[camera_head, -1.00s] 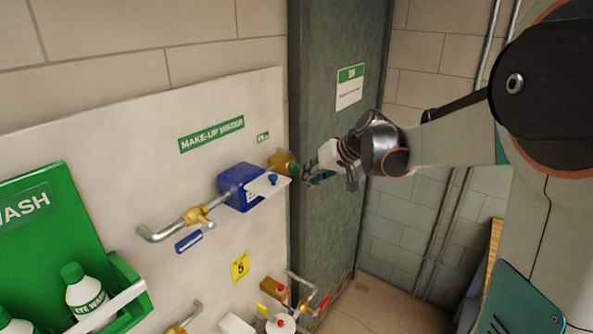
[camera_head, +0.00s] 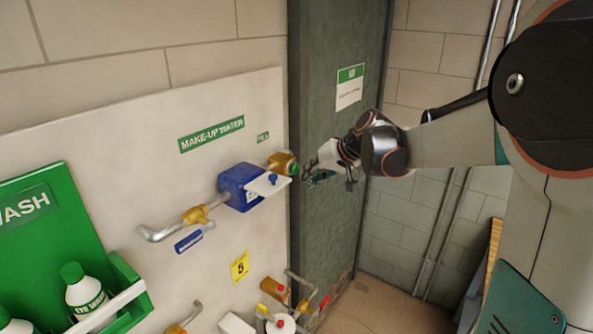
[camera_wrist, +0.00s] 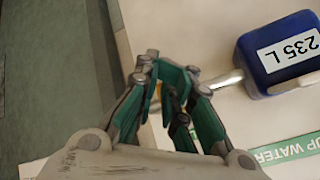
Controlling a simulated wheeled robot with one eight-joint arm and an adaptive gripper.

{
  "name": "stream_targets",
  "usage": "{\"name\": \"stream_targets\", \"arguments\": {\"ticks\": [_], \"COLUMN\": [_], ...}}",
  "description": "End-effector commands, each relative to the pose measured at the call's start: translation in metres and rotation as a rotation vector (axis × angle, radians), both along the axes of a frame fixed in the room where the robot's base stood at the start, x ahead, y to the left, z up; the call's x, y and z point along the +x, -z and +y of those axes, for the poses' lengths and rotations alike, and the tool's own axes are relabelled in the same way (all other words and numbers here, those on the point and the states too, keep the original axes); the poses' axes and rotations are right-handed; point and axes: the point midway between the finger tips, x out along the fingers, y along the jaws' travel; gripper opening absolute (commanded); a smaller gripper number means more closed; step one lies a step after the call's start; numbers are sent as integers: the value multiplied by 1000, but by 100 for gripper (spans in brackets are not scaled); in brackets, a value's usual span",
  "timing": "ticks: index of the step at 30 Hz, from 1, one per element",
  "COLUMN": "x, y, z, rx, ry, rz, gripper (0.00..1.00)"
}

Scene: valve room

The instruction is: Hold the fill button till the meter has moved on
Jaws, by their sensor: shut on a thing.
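The fill button (camera_head: 294,169) is a green cap on the end of a brass body (camera_head: 280,160), right of a blue meter box (camera_head: 240,186) under the MAKE-UP WATER sign. My gripper (camera_head: 309,171) is at the cap's right side, by the panel's right edge. In the wrist view my gripper's (camera_wrist: 168,72) teal-padded fingers are drawn close together, shut on the button; they hide most of it. A bit of brass shows behind them.
A pipe with a blue-handled valve (camera_head: 194,237) runs left from the meter. Lower pipes with a red handle (camera_head: 324,303) are below. A green eye-wash station (camera_head: 45,240) is at the left. A grey-green column (camera_head: 335,130) stands behind my gripper.

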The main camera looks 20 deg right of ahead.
Motion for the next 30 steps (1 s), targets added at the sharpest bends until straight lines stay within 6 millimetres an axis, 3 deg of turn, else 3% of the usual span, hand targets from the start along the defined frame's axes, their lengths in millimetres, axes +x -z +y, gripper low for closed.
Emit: {"name": "stream_targets", "arguments": {"ticks": [30], "x": [10], "y": [0], "z": [7], "rx": [0], "ry": [0], "rz": [0], "gripper": [0]}}
